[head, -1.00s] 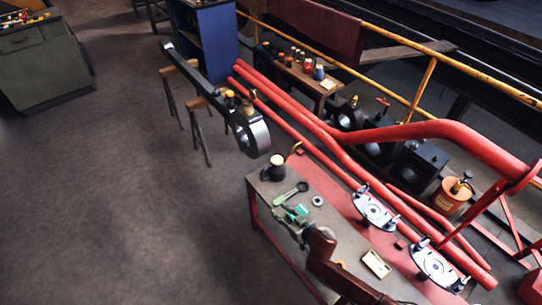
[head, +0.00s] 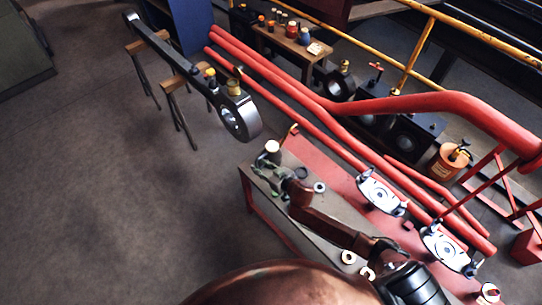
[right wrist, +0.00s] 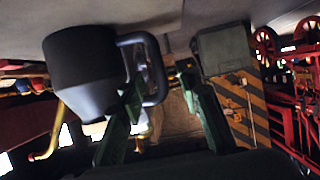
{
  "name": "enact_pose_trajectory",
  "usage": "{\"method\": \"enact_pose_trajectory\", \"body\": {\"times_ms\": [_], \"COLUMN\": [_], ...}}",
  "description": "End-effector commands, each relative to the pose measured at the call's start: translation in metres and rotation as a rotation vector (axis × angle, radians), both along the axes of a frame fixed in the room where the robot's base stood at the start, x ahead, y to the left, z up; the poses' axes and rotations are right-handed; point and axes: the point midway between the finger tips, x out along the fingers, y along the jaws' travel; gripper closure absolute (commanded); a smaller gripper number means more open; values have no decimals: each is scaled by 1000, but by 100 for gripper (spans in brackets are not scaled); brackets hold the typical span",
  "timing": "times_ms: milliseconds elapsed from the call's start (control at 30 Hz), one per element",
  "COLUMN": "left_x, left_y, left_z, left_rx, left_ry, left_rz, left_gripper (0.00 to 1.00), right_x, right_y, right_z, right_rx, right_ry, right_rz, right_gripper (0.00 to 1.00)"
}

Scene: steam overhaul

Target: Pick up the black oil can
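The green fingers of my right gripper (right wrist: 158,88) are spread apart. The handle's outer bar appears between the fingertips; whether they touch it I cannot tell. My left gripper is not in view.
The grey-and-red bench (head: 335,225) also holds a metal ring (head: 319,187) and white plates (head: 381,193). Long red pipes (head: 320,125) run behind it. A dark connecting rod (head: 175,58) rests on trestles beyond. An orange can (head: 450,160) stands at the right.

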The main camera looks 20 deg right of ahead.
Motion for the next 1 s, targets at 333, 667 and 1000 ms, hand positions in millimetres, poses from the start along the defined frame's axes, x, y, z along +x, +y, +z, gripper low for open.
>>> {"method": "enact_pose_trajectory", "body": {"times_ms": [333,667,1000], "left_x": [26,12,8], "left_y": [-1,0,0], "left_z": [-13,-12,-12], "left_rx": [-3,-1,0], "left_ry": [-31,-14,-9], "left_rz": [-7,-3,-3], "left_gripper": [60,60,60], "right_x": [26,26,26], "right_y": [10,10,10], "right_z": [-14,-14,-14], "right_rx": [-1,-1,0], "right_ry": [1,0,0], "right_rz": [4,4,2], "right_gripper": [69,81,100]}}
